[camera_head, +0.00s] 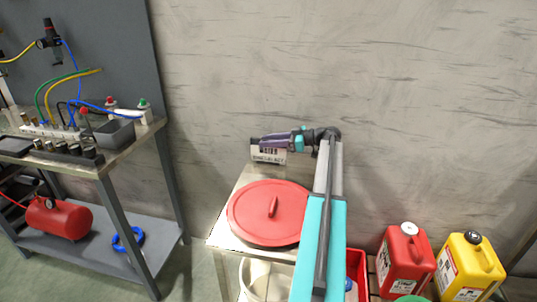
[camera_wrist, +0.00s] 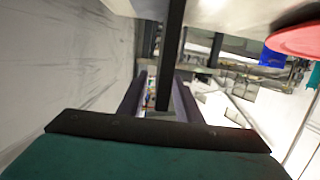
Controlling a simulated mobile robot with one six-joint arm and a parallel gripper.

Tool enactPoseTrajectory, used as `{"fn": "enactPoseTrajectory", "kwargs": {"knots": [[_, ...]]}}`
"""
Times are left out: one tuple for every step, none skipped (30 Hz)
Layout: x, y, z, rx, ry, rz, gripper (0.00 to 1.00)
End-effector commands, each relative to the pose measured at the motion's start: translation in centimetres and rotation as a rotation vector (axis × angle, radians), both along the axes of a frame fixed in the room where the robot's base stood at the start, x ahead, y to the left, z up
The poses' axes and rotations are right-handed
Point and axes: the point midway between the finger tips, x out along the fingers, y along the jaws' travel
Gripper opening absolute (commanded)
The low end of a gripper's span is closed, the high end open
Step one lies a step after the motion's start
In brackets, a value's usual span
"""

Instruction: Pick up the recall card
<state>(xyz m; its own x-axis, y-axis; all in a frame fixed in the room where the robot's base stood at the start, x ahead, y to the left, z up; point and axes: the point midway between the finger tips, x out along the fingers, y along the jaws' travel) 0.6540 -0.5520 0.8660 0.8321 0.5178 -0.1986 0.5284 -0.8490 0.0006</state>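A white card (camera_head: 268,155) with dark printed marks and lettering, likely the recall card, stands upright near the wall, behind the red round lid. My gripper (camera_head: 258,142) reaches in from the right at the card's upper part and hides some of it. In the wrist view my gripper's two fingers (camera_wrist: 158,98) are apart, with a gap between them. A thin dark upright strip (camera_wrist: 171,50) runs between the fingers, perhaps the card seen edge-on. I cannot tell whether either finger touches it.
The red lid (camera_head: 250,222) with a handle lies on the small pale table (camera_head: 222,238). A red jug (camera_head: 405,262) and a yellow jug (camera_head: 468,270) stand at lower right. A workbench (camera_head: 140,130) with hoses stands at left. The wall is close behind the card.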

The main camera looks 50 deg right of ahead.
Motion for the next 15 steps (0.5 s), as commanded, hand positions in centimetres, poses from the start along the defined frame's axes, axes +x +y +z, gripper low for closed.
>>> {"fn": "enactPoseTrajectory", "kwargs": {"knots": [[0.00,0.00,-0.02,0.000,0.000,0.000,0.31],[-0.01,-0.01,-0.02,0.000,0.000,0.000,0.31],[-0.01,-0.02,-0.02,0.000,0.000,0.000,0.31],[-0.02,-0.01,-0.02,0.000,0.000,0.000,0.31],[-0.03,-0.02,-0.01,0.000,0.000,0.000,0.31],[-0.04,-0.02,-0.02,0.000,0.000,0.000,0.31],[-0.04,-0.02,-0.02,0.000,0.000,0.000,0.31],[-0.05,-0.03,-0.02,0.000,0.000,0.000,0.31],[-0.05,-0.03,-0.02,0.000,0.000,0.000,0.31],[-0.05,-0.03,-0.02,0.000,0.000,0.000,0.31],[-0.05,-0.03,-0.02,0.000,0.000,0.000,0.31],[-0.06,-0.04,-0.02,0.000,0.000,0.000,0.31],[-0.06,-0.05,-0.02,0.000,0.000,0.000,0.31],[-0.07,-0.05,-0.01,0.000,0.000,0.000,0.31],[-0.07,-0.05,-0.01,0.000,0.000,0.000,0.24]]}}
